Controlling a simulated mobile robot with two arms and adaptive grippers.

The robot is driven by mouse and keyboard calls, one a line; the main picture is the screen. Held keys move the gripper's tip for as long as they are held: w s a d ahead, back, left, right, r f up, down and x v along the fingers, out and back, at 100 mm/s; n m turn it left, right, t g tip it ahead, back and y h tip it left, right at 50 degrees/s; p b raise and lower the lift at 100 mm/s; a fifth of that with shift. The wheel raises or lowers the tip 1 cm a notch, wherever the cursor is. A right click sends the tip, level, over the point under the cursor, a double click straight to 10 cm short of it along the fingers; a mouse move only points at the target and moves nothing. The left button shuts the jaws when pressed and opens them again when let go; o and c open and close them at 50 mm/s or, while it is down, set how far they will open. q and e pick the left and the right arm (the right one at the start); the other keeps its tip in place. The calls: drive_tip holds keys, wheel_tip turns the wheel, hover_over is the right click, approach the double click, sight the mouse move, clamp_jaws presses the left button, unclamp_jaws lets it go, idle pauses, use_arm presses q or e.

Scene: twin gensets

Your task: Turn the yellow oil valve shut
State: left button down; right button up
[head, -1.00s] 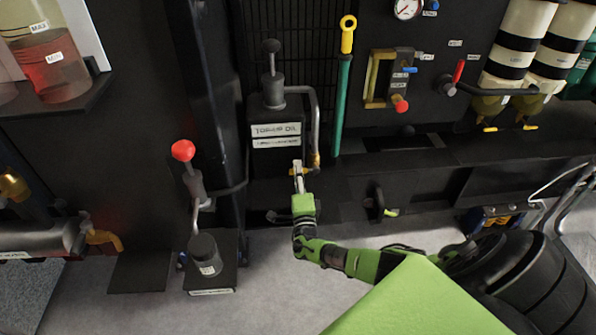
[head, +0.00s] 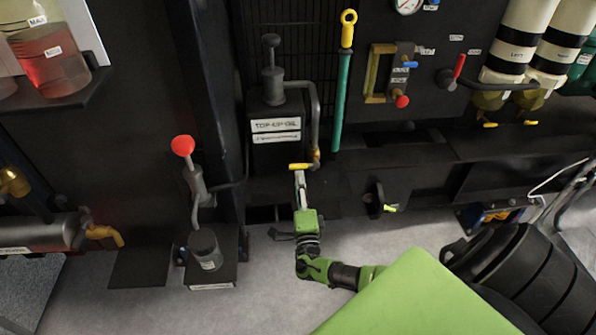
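The yellow oil valve handle (head: 301,166) lies crosswise at the foot of the bent pipe beside the black tank labelled "TOP-UP OIL" (head: 276,126). My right gripper (head: 299,173) reaches up from below, with its fingertips right at the underside of the handle. Its fingers look close together, with nothing visible between them. Whether the tips touch the handle is hard to tell. My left gripper is out of view.
A red-knobbed lever (head: 183,146) on a hand pump stands to the left. A green rod with a yellow end (head: 346,65) stands upright behind the valve. A dark ledge (head: 400,158) runs to the right. Grey floor (head: 385,232) is open in front.

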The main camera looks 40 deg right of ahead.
drive_tip(key=shift+v, duration=2.7)
